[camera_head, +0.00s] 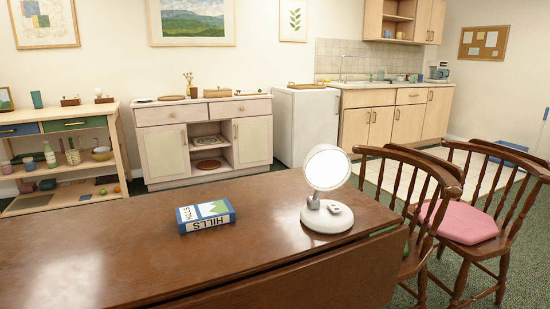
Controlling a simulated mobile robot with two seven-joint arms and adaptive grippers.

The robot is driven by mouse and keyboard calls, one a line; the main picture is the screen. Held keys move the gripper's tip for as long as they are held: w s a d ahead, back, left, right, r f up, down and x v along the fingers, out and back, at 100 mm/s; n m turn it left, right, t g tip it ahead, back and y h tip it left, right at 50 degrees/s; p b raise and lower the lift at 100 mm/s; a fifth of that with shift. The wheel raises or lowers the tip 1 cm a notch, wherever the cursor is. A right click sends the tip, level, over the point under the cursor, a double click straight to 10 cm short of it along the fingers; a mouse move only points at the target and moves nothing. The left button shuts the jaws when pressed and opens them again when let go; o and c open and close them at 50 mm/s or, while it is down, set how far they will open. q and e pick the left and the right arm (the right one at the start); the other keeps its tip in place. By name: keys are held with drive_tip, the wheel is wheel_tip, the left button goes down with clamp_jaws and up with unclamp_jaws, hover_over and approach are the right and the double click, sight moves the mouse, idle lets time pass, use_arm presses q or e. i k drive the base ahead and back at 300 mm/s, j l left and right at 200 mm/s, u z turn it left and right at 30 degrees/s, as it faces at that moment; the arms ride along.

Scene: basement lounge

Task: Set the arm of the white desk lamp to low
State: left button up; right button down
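The white desk lamp (327,214) stands upright on the brown wooden table (130,255), near its right end. Its round head (327,168) is bright and faces toward me, close above the round base. The arm between base and head is short in view and mostly hidden behind the head, so I cannot tell its setting. A small raised part shows on the base's right side. Neither of my grippers is in view.
A book marked HILLS (206,216) lies on the table left of the lamp. Wooden chairs (408,195) stand at the table's right end, one with a pink cushion (460,222). The table's front and left surface is clear. Cabinets (204,140) stand at the back.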

sight(327, 167)
drive_tip(key=i+l+u, duration=0.2)
drive_tip(key=l+u, duration=0.15)
drive_tip(key=l, duration=0.35)
drive_tip(key=i+l+u, duration=0.1)
drive_tip(key=l+u, duration=0.2)
drive_tip(key=l, duration=0.4)
drive_tip(key=l+u, duration=0.35)
drive_tip(key=l, duration=0.35)
drive_tip(key=l+u, duration=0.35)
drive_tip(key=l, duration=0.4)
drive_tip(key=k+l+u, duration=0.3)
drive_tip(key=l, duration=0.4)
drive_tip(key=i+j, duration=0.1)
drive_tip(key=j, duration=0.4)
drive_tip(key=i+j, duration=0.1)
drive_tip(key=j, duration=0.4)
drive_tip(key=i+j, duration=0.1)
drive_tip(key=j, duration=0.4)
drive_tip(key=j+z, duration=0.15)
drive_tip(key=z, duration=0.25)
drive_tip(key=j+z, duration=0.15)
drive_tip(key=z, duration=0.25)
drive_tip(key=j+z, duration=0.2)
drive_tip(key=z, duration=0.25)
